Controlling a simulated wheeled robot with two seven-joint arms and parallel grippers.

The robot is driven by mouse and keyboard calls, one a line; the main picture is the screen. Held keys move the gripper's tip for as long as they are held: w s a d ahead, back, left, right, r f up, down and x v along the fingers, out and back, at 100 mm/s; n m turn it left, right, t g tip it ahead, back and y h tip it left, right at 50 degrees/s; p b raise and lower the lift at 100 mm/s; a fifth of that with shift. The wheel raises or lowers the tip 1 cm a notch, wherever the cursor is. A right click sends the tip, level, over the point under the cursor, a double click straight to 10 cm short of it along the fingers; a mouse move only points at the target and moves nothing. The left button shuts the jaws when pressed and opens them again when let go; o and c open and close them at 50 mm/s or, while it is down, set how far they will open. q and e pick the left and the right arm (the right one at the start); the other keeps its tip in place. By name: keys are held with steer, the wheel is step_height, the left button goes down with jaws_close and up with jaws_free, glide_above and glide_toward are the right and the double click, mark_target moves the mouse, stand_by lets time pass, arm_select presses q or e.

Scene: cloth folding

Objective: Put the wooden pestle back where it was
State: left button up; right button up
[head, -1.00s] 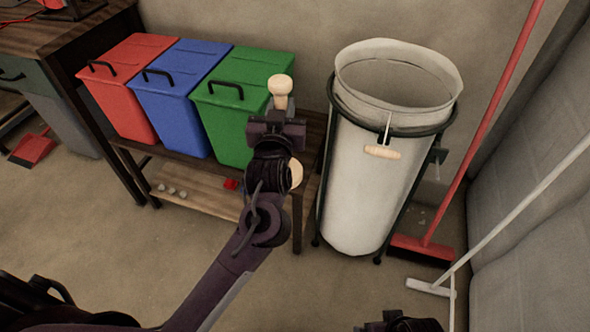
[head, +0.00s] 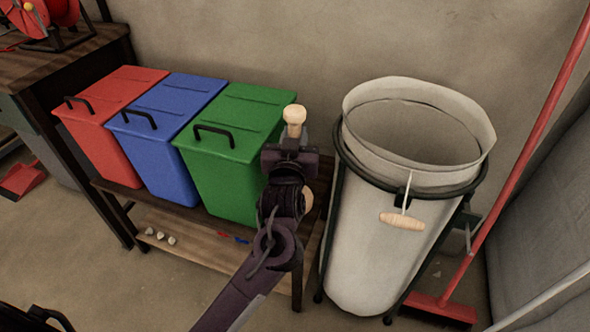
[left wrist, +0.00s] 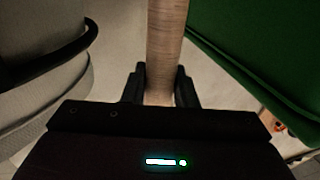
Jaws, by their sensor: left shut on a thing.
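The wooden pestle (head: 295,116) is in my left gripper (head: 291,147). Its pale knobbed end sticks up above the jaws in the head view, and a pale rounded part shows below, beside my wrist. In the left wrist view, a wooden shaft (left wrist: 166,50) runs between the two fingers of the left gripper (left wrist: 160,88), which are shut on it. The gripper is in front of the gap between the green bin and the white bin. The pestle's middle is hidden by my gripper in the head view. My right gripper is not in view.
Red (head: 112,128), blue (head: 168,137) and green (head: 232,152) lidded bins stand on a wooden bench. A large white bin (head: 370,262) in a dark frame stands right, with a hanging wooden handle (head: 402,221). A red broom (head: 440,308) leans behind it.

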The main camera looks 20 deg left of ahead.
arm_select(q)
step_height(320, 180, down, 6)
steer(key=shift+b, duration=0.75)
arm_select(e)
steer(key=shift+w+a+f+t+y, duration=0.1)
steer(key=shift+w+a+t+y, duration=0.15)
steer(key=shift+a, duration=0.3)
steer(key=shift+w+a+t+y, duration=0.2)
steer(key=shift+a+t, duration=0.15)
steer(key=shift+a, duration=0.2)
arm_select(q)
steer(key=o, duration=0.6)
steer(key=shift+f, duration=0.25)
steer(key=shift+c, duration=0.2)
steer(key=o, duration=0.4)
